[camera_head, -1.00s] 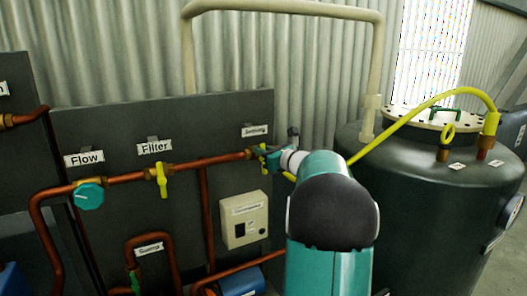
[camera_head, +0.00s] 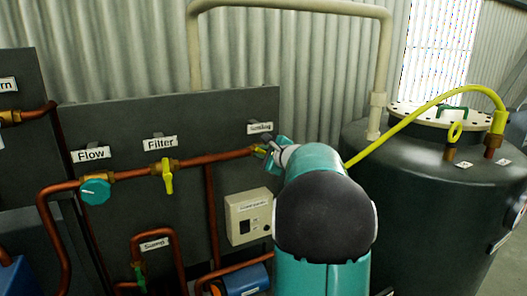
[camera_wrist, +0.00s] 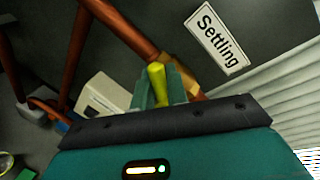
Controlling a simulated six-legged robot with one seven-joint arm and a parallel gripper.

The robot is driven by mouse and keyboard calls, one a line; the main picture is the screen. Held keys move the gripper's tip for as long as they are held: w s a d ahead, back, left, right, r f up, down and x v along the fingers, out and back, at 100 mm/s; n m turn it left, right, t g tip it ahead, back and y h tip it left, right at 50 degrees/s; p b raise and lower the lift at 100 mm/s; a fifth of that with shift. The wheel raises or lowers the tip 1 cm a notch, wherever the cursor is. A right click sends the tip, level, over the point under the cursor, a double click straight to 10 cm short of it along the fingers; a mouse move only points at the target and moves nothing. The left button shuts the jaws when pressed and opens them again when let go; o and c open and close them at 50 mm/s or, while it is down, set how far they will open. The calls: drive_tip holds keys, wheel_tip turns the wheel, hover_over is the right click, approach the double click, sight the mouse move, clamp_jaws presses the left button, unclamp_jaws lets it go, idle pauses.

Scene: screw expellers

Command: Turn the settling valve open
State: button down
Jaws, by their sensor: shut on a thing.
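The settling valve has a yellow handle (camera_wrist: 157,82) and a brass body (camera_wrist: 192,82) on a copper pipe in the wrist view. The white "Settling" label (camera_wrist: 218,38) is beside it. My gripper (camera_wrist: 160,90) is shut on the yellow handle, with its teal fingers on either side of it. In the head view my gripper (camera_head: 270,148) is at the right end of the horizontal copper pipe, below the settling label (camera_head: 260,128). It hides most of the valve there; only a little yellow (camera_head: 260,151) shows, so the handle's exact angle is unclear.
The filter valve (camera_head: 167,176) with its yellow handle hanging down and the teal flow knob (camera_head: 95,191) are further left on the pipe. A beige box (camera_head: 249,216) is below the settling valve. A dark tank (camera_head: 430,200) with a yellow hose (camera_head: 430,107) stands to the right.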

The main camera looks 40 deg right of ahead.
drive_tip(key=n, duration=0.2)
drive_tip(key=n+h, duration=0.1)
drive_tip(key=shift+a+f+g, duration=0.25)
drive_tip(key=shift+f+g, duration=0.05)
drive_tip(key=shift+f, duration=0.1)
drive_tip(key=shift+f+n+g+h, duration=0.15)
drive_tip(key=shift+f+n+h, duration=0.15)
drive_tip(key=shift+n, duration=0.35)
drive_tip(key=shift+f+n+g+h, duration=0.2)
drive_tip(key=shift+n+h, duration=0.1)
drive_tip(key=shift+n, duration=0.35)
drive_tip(key=c, duration=1.5)
unclamp_jaws()
drive_tip(key=v, duration=1.3)
drive_tip(key=shift+s+a, duration=0.15)
drive_tip(key=shift+s, duration=0.2)
